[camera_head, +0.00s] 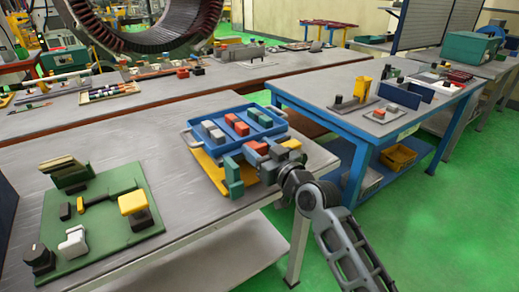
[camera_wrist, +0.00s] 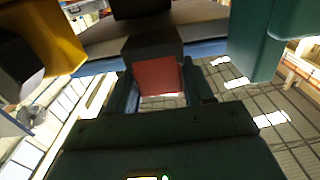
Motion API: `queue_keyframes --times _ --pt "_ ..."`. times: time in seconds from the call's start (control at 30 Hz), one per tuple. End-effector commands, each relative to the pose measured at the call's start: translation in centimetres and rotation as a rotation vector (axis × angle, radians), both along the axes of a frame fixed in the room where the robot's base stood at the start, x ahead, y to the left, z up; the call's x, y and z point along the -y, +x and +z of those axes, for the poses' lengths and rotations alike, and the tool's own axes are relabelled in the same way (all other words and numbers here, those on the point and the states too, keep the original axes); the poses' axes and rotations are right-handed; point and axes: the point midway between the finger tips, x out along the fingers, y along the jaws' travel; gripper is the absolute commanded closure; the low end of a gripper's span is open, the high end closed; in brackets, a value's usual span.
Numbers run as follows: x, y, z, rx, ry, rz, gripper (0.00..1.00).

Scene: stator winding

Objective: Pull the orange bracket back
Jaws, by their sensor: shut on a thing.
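My gripper (camera_head: 262,162) is at the right front corner of the blue tray (camera_head: 188,143), among red, grey and green pieces; its fingertips are hard to make out there. In the wrist view my gripper (camera_wrist: 160,88) is shut on a block with a red-orange face and dark top (camera_wrist: 157,76). I cannot tell whether this block is part of the orange bracket. A yellow-orange piece (camera_head: 207,170) sits against the tray's front left side, partly hidden; it may be the bracket. A similar yellow-orange piece (camera_wrist: 58,38) shows at upper left in the wrist view.
Red and grey blocks (camera_head: 240,128) lie in the tray. A green board (camera_head: 105,225) with a yellow-topped part (camera_head: 132,202) lies at left on the grey table (camera_head: 120,150). A teal piece (camera_wrist: 255,40) stands close at right in the wrist view. A blue-framed table (camera_head: 340,115) stands right.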

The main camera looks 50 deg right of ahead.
Motion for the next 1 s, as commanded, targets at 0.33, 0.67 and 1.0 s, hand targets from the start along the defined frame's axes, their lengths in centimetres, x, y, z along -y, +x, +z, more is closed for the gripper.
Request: queue_keyframes --times 0.33,0.67,1.0 --pt "-0.4 -1.5 -0.1 -0.002 -0.001 -0.001 1.00" --pt "-1.0 -3.8 -0.1 -0.002 0.001 -0.001 1.00" --pt "-1.0 -3.8 -0.1 -0.002 0.001 -0.001 0.35"
